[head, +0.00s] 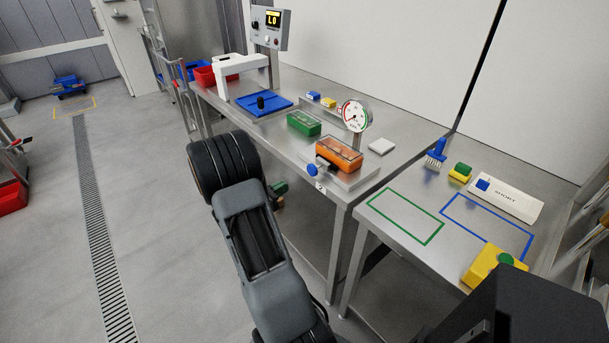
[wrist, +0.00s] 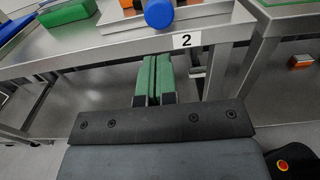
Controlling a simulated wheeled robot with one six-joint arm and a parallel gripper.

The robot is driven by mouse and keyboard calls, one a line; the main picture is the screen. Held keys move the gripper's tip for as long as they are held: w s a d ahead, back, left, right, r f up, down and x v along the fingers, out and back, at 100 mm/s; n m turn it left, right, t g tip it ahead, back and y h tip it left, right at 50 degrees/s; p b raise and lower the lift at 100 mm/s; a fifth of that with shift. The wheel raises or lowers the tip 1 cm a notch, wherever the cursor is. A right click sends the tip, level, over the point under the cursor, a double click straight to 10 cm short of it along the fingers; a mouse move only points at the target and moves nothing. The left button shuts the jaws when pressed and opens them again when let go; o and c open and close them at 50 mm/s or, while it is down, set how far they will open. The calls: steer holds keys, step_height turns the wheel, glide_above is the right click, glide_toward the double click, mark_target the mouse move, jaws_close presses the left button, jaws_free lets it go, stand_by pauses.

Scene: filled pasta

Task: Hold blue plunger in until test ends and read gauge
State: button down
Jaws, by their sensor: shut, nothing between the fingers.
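The blue plunger (head: 312,170) sticks out at the front of an orange tray unit (head: 338,153) at the right end of the steel bench. Its round blue end shows large in the wrist view (wrist: 159,13), near the top. The round gauge (head: 355,116) stands on a post behind the orange tray; its small needle reading is hard to make out. My gripper (head: 279,190) has green fingers, shut and empty, in front of the bench edge and below the plunger. In the wrist view the fingers (wrist: 153,80) lie together below the plunger, apart from it.
A green tray (head: 303,123), a blue plate (head: 263,105) and a white frame (head: 240,75) stand farther left on the bench. A display box (head: 270,28) reads "LO".

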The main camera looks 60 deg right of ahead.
mark_target(310, 170)
steer(key=p+x, duration=0.1)
steer(key=x, duration=0.8)
steer(key=shift+d, duration=0.1)
steer(key=shift+s+d+f, duration=0.1)
steer(key=shift+d, duration=0.05)
steer(key=shift+d, duration=0.1)
steer(key=shift+s+d+b, duration=0.2)
steer(key=shift+d+b, duration=0.15)
steer(key=shift+d, duration=0.05)
steer(key=shift+s+d, duration=0.1)
steer(key=shift+d, duration=0.25)
steer(key=shift+r, duration=0.35)
stand_by(2.0)
stand_by(0.3)
